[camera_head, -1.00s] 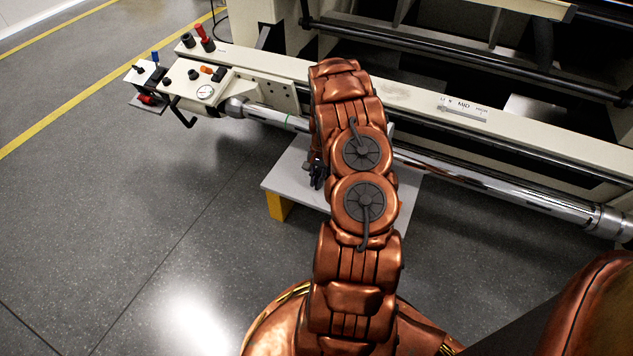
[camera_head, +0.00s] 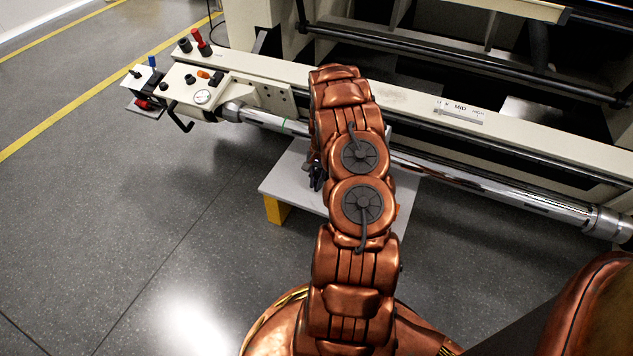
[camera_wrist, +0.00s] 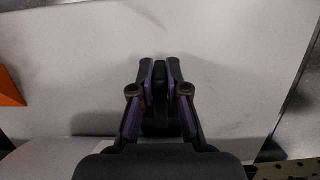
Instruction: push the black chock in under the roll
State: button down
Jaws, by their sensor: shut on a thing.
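My gripper (camera_wrist: 160,75) is shut on a small black piece, the black chock (camera_wrist: 160,78), seen end-on between the fingertips in the wrist view. It is over or on a pale grey board (camera_wrist: 230,50). In the head view, my arm hides most of the gripper; dark finger parts (camera_head: 317,176) show at its left edge, above the same board (camera_head: 290,185). A pale, rounded shape (camera_wrist: 45,160) at the lower left of the wrist view may be the roll. I cannot tell whether it touches the chock.
A long chrome bar (camera_head: 460,172) runs along the machine's cream beam (camera_head: 390,100), passing behind my arm. A control box with knobs and a gauge (camera_head: 202,96) is at left. An orange piece (camera_wrist: 10,88) lies on the board's left in the wrist view. Open floor is at left.

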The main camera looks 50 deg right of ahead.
jog(key=c, duration=1.1)
grip_release()
jog(key=shift+d+r, duration=0.1)
jog(key=shift+r, duration=0.05)
jog(key=v, duration=1.1)
jog(key=shift+r, duration=0.35)
